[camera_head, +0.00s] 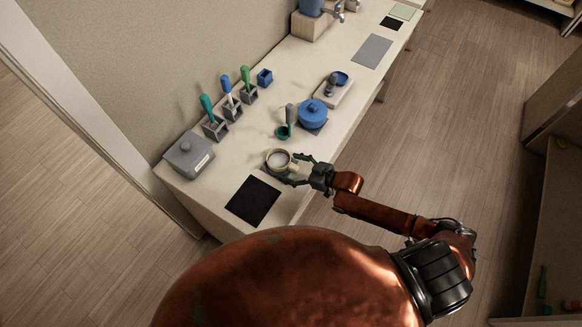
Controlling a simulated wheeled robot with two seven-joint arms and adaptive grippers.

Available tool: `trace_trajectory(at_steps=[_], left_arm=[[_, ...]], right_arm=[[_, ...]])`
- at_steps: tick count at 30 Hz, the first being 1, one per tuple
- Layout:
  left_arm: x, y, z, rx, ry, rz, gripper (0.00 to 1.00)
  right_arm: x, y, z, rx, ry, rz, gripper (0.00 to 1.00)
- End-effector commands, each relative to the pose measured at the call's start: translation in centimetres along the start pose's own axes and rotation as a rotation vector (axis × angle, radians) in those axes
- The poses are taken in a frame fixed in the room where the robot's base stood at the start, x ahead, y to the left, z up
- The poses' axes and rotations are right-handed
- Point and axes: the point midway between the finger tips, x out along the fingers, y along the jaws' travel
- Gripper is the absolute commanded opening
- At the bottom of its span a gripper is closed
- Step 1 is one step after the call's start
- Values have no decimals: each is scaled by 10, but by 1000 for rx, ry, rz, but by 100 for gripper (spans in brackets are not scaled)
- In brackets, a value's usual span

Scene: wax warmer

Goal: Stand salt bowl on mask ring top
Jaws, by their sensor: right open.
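A cream round vessel or ring (279,158) with a pale grey inside stands near the front edge of the counter, on a small dark grey pad. I cannot tell if it is the salt bowl, the mask ring, or one on the other. My right gripper (299,170) is open at its right side, with dark green fingers close to its wall. Whether they touch it is too small to tell. A small teal cup (283,132) with a grey-handled tool stands just behind it. My left gripper is not in view.
A black mat (253,200) lies bare at the counter's near end. A grey lidded box (188,156) stands to the left. A blue lidded pot (312,114) and a pale tray (333,92) stand farther back. Several upright colored-handled tools (227,90) line the wall side.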

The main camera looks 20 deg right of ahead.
Motion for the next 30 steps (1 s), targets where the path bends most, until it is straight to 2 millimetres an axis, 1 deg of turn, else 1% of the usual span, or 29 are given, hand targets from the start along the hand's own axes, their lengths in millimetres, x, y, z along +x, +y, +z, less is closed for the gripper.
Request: trace_trajectory(at_steps=[5, 30], left_arm=[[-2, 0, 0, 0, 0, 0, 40], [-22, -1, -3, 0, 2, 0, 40]], right_arm=[[-3, 0, -1, -1, 0, 0, 76], [-35, 0, -1, 0, 1, 0, 76]])
